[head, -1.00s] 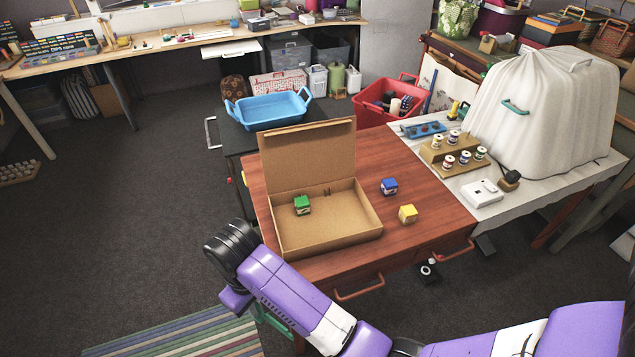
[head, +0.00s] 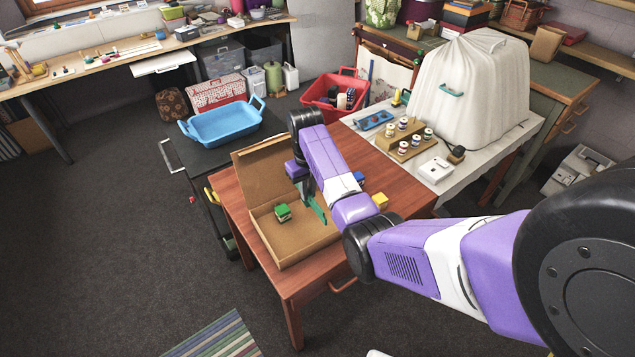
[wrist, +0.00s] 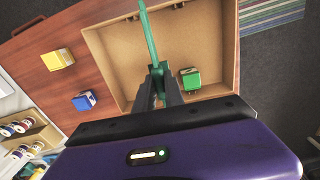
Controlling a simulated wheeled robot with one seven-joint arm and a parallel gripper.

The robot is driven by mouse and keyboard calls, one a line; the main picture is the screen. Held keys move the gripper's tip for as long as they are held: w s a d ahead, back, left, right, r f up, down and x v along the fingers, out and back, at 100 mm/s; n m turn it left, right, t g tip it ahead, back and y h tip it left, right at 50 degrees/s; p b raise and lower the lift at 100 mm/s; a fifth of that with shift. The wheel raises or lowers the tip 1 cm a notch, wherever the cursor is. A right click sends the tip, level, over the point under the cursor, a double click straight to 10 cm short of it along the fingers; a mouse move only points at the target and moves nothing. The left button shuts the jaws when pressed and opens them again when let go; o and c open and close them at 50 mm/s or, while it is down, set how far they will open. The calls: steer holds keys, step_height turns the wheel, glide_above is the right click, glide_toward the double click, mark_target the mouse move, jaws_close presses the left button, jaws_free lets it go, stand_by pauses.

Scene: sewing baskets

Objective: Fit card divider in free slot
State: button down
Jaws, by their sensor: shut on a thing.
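The card divider (wrist: 150,38) is a thin teal-green strip, seen almost edge-on in the wrist view. My gripper (wrist: 161,78) is shut on it. In the head view the divider (head: 315,208) shows below my gripper, over the right part of an open cardboard box (head: 290,256). I cannot tell whether its lower edge touches the box floor. A green cube (head: 283,212) lies inside the box, to the left of the divider; it also shows in the wrist view (wrist: 190,78). The slot is not clearly visible; my fingers and arm cover part of the box.
A blue cube (wrist: 84,101) and a yellow cube (wrist: 58,59) lie on the wooden table (wrist: 100,30) outside the box. The box lid (head: 262,172) stands up at the back. A spool rack (head: 404,139) and a white-covered bulky thing (head: 475,85) stand on the right.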

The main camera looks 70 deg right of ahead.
steer(key=shift+s+d+f+b, duration=0.3)
steer(key=shift+d+f+b, duration=0.35)
steer(key=shift+f, duration=0.6)
steer(key=shift+s+d+f+b, duration=0.25)
steer(key=shift+d+f+b, duration=0.4)
steer(key=shift+f, duration=0.55)
steer(key=shift+s+d+f+b, duration=0.35)
steer(key=shift+f+b, duration=0.45)
steer(key=shift+f, duration=0.45)
steer(key=shift+f+b, duration=1.05)
steer(key=shift+f, duration=0.9)
steer(key=c, duration=1.3)
jaws_free()
steer(key=shift+c, duration=0.2)
step_height(320, 180, up, 8)
steer(key=shift+f, duration=0.1)
